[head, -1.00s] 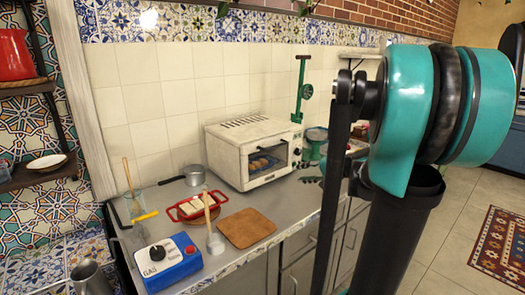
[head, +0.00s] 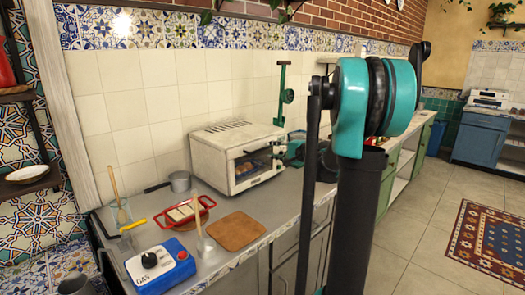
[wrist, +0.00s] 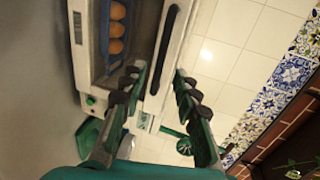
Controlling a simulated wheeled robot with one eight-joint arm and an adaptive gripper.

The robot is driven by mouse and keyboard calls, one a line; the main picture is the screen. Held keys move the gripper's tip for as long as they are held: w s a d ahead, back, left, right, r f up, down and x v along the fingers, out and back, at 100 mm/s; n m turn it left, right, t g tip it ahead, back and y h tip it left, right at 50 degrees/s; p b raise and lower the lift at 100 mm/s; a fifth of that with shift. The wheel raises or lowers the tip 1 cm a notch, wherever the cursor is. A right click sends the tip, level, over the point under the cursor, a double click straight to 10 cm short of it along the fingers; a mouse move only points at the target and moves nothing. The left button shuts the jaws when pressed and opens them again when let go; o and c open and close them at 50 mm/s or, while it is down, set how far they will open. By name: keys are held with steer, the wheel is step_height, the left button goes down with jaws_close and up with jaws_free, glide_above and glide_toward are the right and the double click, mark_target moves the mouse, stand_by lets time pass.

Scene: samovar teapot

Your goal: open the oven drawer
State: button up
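The white oven (head: 222,158) stands on the counter against the tiled wall. In the head view my arm partly hides the gripper at the oven's right side.
A green upright device (head: 281,95) stands behind the oven. The floor at right (head: 415,235) is open.

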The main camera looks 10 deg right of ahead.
mark_target(264, 149)
steer(key=x, duration=0.6)
steer(key=shift+w+f, duration=0.1)
steer(key=shift+w, duration=0.05)
jaws_close()
stand_by(0.4)
